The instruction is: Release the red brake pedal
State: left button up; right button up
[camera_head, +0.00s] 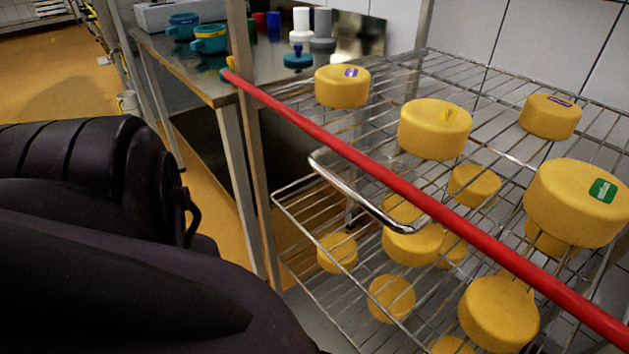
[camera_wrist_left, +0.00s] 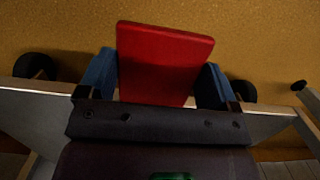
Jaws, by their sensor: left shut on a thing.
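The red brake pedal (camera_wrist_left: 163,62) shows in the left wrist view as a flat red plate in front of a tan floor. My left gripper (camera_wrist_left: 160,90) has its blue fingers on either side of the pedal and is shut on it. The pedal's lower end is hidden behind the gripper body. In the head view my dark arm fills the lower left, and neither the pedal nor a gripper can be seen there. My right gripper is in neither view.
A wire rack (camera_head: 318,256) with yellow cheese wheels (camera_head: 435,128) on its shelves stands at the right. A red bar (camera_head: 400,184) runs across its front. A steel table (camera_head: 190,72) with teal moulds (camera_head: 208,38) is behind. Black casters (camera_wrist_left: 35,66) flank the pedal.

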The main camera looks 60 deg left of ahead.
pick_arm(q)
jog(key=o, duration=1.1)
jog(key=shift+w, duration=0.2)
jog(key=shift+r, duration=0.2)
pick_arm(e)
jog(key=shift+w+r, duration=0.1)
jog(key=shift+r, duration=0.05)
pick_arm(q)
jog(key=shift+w+r+p, duration=0.1)
jog(key=shift+r+p, duration=0.2)
jog(key=shift+r, duration=0.05)
notch_tip(320, 180, up, 10)
jog(key=w+p, duration=0.1)
jog(key=p, duration=0.4)
jog(key=shift+a+p, duration=0.2)
jog(key=shift+p, duration=0.15)
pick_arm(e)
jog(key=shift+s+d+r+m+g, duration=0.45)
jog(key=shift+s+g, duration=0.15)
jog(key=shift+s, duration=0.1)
pick_arm(q)
jog(key=shift+f, duration=0.1)
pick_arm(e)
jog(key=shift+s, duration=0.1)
